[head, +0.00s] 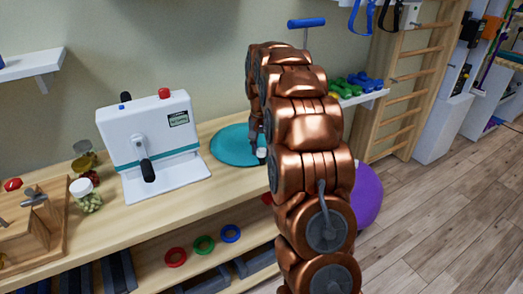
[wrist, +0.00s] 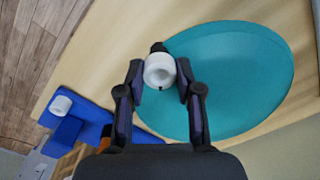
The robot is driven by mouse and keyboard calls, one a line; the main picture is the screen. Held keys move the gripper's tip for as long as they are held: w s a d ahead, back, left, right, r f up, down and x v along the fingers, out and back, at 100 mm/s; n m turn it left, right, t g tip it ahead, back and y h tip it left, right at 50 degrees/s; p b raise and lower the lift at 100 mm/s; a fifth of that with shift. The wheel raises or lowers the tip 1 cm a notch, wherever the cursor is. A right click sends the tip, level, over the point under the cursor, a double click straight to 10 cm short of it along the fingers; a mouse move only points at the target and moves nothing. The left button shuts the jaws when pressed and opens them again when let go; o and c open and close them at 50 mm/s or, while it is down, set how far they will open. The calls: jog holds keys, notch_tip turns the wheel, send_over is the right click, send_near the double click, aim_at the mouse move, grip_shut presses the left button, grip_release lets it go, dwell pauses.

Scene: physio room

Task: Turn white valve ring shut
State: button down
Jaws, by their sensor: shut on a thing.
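My gripper (wrist: 160,76) is shut on the ring, with one dark finger on each side. In the head view, a small white piece (head: 261,153) shows at the teal disc (head: 231,146) beside my gripper (head: 258,143). My copper arm hides much of that area, and I cannot tell how far the ring is turned.
A white device with a black crank (head: 152,140) stands left of the disc on the wooden bench (head: 190,205). Jars (head: 86,195) and a wooden box (head: 35,230) are further left. Coloured rings (head: 204,244) lie on the lower shelf. A purple ball (head: 367,194) is right of my arm.

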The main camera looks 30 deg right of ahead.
jog(key=shift+m, duration=0.6)
jog(key=c, duration=0.8)
grip_release()
jog(key=shift+o, duration=0.2)
jog(key=shift+r, duration=0.1)
notch_tip(320, 180, up, 12)
